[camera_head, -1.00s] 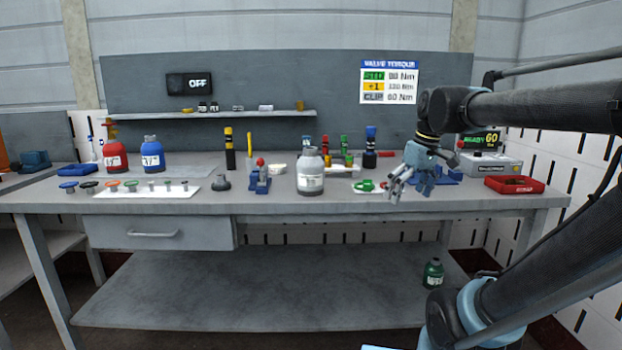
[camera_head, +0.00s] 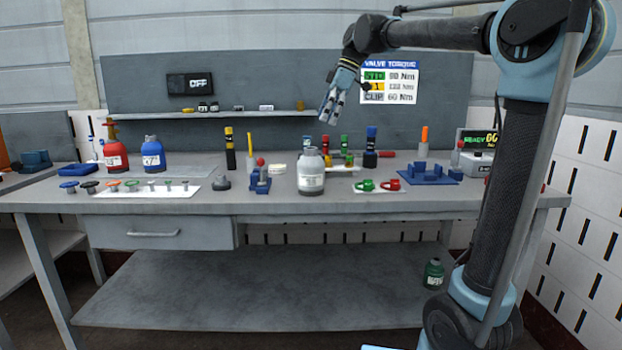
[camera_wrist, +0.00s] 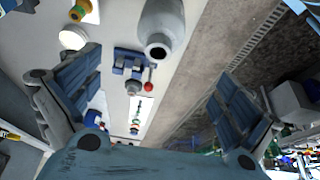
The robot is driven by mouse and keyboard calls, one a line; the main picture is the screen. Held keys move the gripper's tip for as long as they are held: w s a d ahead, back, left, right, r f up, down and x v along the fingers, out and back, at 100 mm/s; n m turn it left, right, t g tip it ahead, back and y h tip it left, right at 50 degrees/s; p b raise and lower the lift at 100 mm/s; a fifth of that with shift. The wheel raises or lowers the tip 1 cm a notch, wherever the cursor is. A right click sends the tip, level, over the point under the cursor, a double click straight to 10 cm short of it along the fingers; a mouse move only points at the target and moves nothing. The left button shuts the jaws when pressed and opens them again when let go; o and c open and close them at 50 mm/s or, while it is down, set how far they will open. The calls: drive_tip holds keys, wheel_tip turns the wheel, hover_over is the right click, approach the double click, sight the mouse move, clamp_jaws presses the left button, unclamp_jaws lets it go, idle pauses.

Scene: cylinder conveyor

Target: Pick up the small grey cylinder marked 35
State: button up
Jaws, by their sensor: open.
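A grey cylinder (camera_head: 311,173) with a narrower neck and a white label stands upright on the workbench, near the middle of its front part; I cannot read the marking on its label. It also shows in the wrist view (camera_wrist: 168,20) at top centre, its round neck end facing the camera. My gripper (camera_head: 331,112) is open and empty, raised well above the bench and above the cylinder, at about shelf height. In the wrist view my gripper's two fingers (camera_wrist: 157,80) are spread wide, with nothing between them touching.
A blue fixture with a red ball (camera_head: 260,180) stands left of the cylinder. Several coloured bottles stand behind. Red (camera_head: 114,156) and blue (camera_head: 153,156) cylinders stand far left. A shelf (camera_head: 240,113) runs behind.

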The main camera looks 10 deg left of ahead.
sight(306, 165)
drive_tip(key=x, duration=1.6)
drive_tip(key=shift+a+f, duration=0.25)
drive_tip(key=shift+a, duration=0.05)
drive_tip(key=c, duration=2)
drive_tip(key=shift+o, duration=0.2)
drive_tip(key=shift+r, duration=0.1)
